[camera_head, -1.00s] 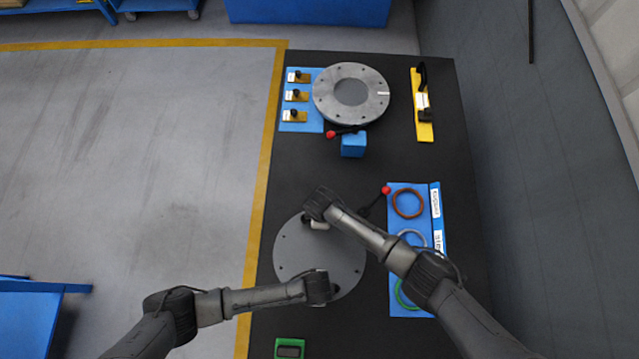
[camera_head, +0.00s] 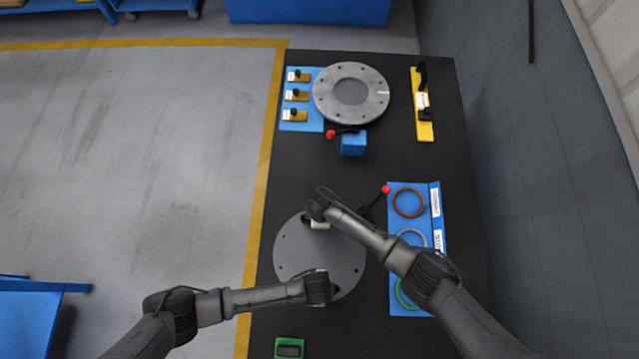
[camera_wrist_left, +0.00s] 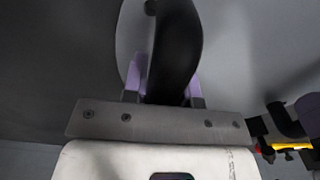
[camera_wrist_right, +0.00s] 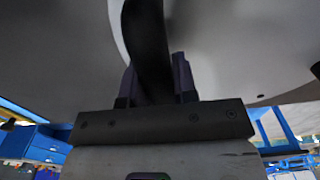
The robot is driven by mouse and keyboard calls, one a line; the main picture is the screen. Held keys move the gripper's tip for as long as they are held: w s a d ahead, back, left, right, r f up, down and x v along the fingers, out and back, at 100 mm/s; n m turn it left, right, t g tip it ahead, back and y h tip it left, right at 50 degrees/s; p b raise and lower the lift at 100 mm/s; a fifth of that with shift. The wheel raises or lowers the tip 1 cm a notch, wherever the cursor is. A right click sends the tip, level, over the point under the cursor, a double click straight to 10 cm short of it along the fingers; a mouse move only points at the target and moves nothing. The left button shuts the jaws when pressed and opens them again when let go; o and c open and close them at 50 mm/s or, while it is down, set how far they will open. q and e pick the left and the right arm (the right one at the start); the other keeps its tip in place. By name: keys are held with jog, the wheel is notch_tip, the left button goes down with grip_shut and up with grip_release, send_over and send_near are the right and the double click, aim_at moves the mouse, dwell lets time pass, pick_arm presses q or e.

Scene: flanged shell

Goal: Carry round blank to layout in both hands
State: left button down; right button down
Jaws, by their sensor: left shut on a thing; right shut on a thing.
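The round blank (camera_head: 300,262) is a flat grey disc with small holes near its rim, at the near part of the black table. My left gripper (camera_head: 328,289) is at its near edge, shut on a black handle of the blank; in the left wrist view the handle (camera_wrist_left: 175,45) stands between the purple fingers. My right gripper (camera_head: 312,222) is at its far edge, shut on another black handle (camera_wrist_right: 146,45), seen in the right wrist view. My wrists and forearm cover parts of the disc. I cannot tell whether it is clear of the table.
A grey flanged ring (camera_head: 325,104) lies at the far end beside a blue board (camera_head: 303,122) with several clamps. A blue block (camera_head: 353,145), a yellow bar tool (camera_head: 425,131) and a blue tray (camera_head: 420,193) with coloured rings stand nearby. A green device (camera_head: 289,347) is at the front.

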pick_arm(q)
jog(key=shift+r, duration=0.25)
pick_arm(e)
jog(key=shift+w+a+r, duration=0.1)
jog(key=shift+r, duration=0.2)
